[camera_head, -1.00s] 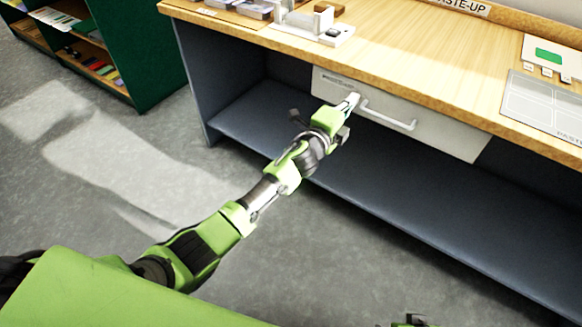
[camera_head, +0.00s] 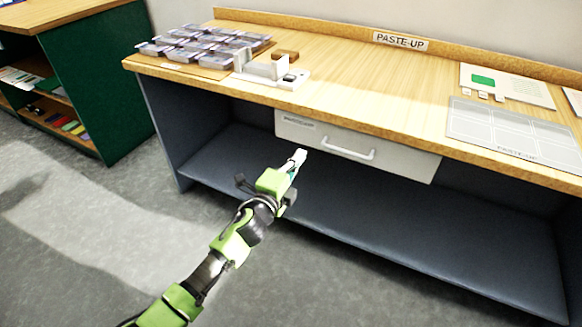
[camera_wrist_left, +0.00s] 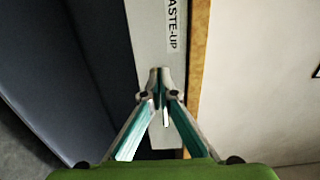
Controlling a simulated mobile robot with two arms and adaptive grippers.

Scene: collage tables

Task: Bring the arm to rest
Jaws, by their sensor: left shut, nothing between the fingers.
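My left arm (camera_head: 230,245) is green and black and reaches up from the bottom of the head view. Its gripper (camera_head: 299,155) is shut and empty. In the head view its tip overlaps the lower edge of the grey drawer (camera_head: 398,163), left of the drawer handle (camera_head: 352,153); I cannot tell whether it touches. In the left wrist view the two fingers (camera_wrist_left: 160,75) meet at their tips in front of the drawer front (camera_wrist_left: 147,38). The drawer looks closed. My right gripper is not in view.
The wooden paste-up table (camera_head: 385,78) bears several small trays (camera_head: 200,45), a white fixture (camera_head: 270,70) and a grey grid board (camera_head: 510,130). Its lower shelf (camera_head: 400,240) looks empty. A green shelf unit (camera_head: 95,75) stands at the left. Grey floor (camera_head: 60,225) lies open between.

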